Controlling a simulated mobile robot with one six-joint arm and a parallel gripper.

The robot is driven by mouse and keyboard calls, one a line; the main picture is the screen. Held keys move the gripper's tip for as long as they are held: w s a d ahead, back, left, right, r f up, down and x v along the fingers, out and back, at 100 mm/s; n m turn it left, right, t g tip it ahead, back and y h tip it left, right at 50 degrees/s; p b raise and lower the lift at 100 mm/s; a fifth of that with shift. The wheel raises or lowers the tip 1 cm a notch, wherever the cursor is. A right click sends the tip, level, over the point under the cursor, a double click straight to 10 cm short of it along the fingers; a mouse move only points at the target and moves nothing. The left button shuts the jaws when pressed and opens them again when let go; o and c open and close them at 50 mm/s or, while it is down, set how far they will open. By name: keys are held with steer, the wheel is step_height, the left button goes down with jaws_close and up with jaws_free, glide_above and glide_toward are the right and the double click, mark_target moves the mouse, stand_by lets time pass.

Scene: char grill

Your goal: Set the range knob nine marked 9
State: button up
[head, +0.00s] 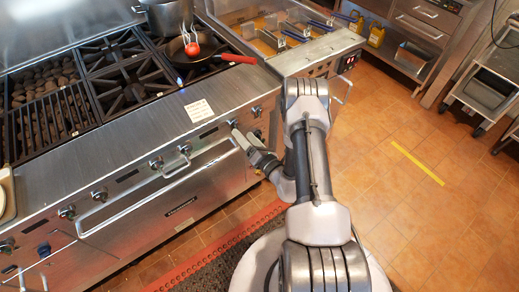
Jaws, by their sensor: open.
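The range front (140,180) carries a row of several round knobs. One knob (257,111) is at the right end of the row. Another knob (233,124) is just left of it, close to the tips of my gripper (240,138). My gripper is open and points up and left at the panel; I cannot tell whether it touches that knob. A pair of knobs (185,149) is further left. The number labels are too small to read, so I cannot tell which knob is marked 9 or how it is turned.
A long oven handle (135,205) juts out below the knobs, left of my gripper. A frying pan (185,50) with a red handle (238,59) and a red ball (192,49) is on a burner. A fryer (300,62) stands right.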

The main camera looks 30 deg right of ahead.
steer(key=s+p, duration=0.2)
steer(key=s, duration=1)
steer(key=shift+d, duration=0.2)
